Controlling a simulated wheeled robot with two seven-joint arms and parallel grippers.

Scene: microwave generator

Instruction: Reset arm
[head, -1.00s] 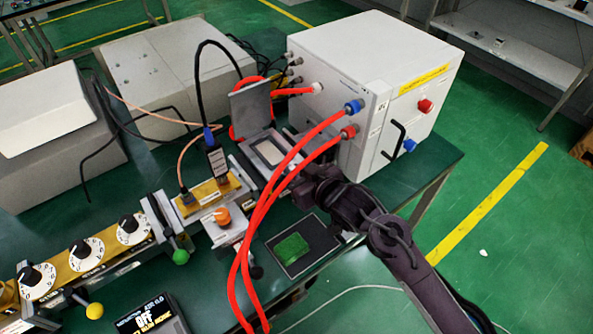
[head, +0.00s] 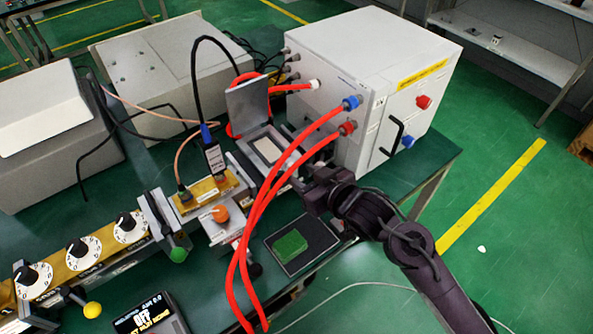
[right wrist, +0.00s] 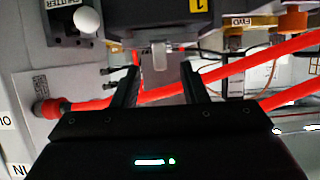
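My right gripper (head: 302,188) is in the head view, at the end of a dark arm that comes in from the lower right. It hovers near the front of the white generator box (head: 370,90), beside the red hoses. In the right wrist view my right gripper (right wrist: 160,75) has its two dark fingers apart with a gap between them. No object is held there. A red hose (right wrist: 215,75) passes behind the fingers. My left gripper is not in view.
An open-lidded metal chamber (head: 266,150) stands left of the box. A dial rail (head: 100,262) and a display (head: 150,315) are at lower left.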

